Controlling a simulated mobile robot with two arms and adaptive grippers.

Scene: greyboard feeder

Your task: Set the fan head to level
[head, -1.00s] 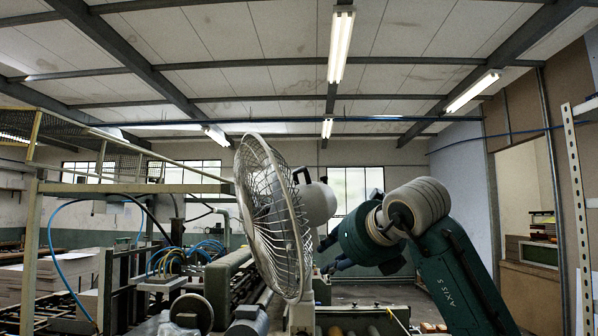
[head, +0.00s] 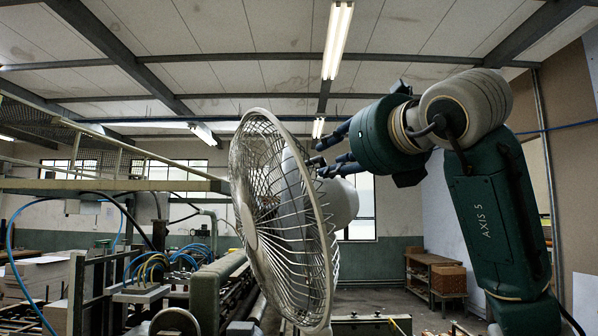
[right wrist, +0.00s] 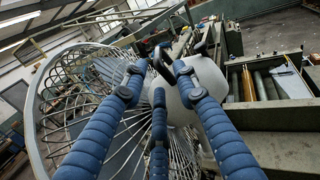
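The fan head shows large in the head view, with a round wire cage (head: 290,220) facing left and a white motor housing (head: 345,203) behind it. It is tilted: the cage's top leans left and its bottom edge lies further right. My right gripper (head: 318,164) is at the top of the housing, behind the cage, its blue fingers spread apart. In the right wrist view, the fingers (right wrist: 160,85) are apart around a black handle (right wrist: 166,62) on the white housing (right wrist: 205,80); contact is unclear. My left gripper is out of view.
Feeder machinery with blue hoses (head: 190,257) stands left of and behind the fan. A yellowish rail (head: 120,185) runs at upper left. A wooden shelf with boxes (head: 437,278) stands at the back right. Rollers (right wrist: 268,85) lie beyond the housing in the wrist view.

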